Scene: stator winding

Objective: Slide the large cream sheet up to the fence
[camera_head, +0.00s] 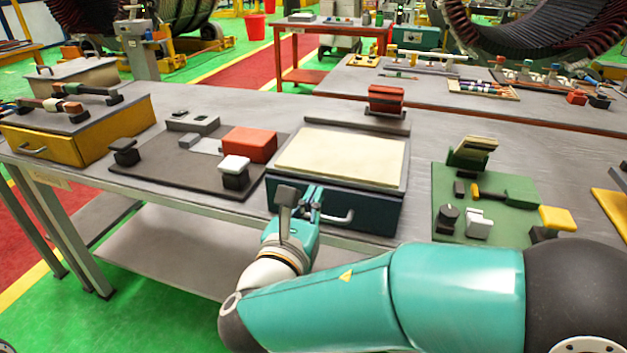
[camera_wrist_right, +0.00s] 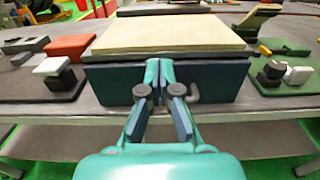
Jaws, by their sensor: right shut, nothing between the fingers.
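The large cream sheet (camera_head: 342,157) lies flat on the grey top of a dark blue drawer box (camera_head: 380,213). It also shows in the right wrist view (camera_wrist_right: 170,34). A grey fence strip (camera_head: 352,125) runs along the back of that top, with a narrow bare band between it and the sheet. My right gripper (camera_head: 316,192) is shut and empty at the front of the box, close to the sheet's front edge. In the wrist view its fingertips (camera_wrist_right: 160,65) overlap the box front; whether they touch it I cannot tell. My left gripper is not in view.
A red block (camera_head: 387,98) stands behind the fence. Left is a dark board (camera_head: 150,172) with a red block (camera_head: 249,144) and a white-topped block (camera_head: 235,166). Right is a green board (camera_head: 510,205) with small fixtures. The box's handle (camera_head: 340,217) sticks out near my gripper.

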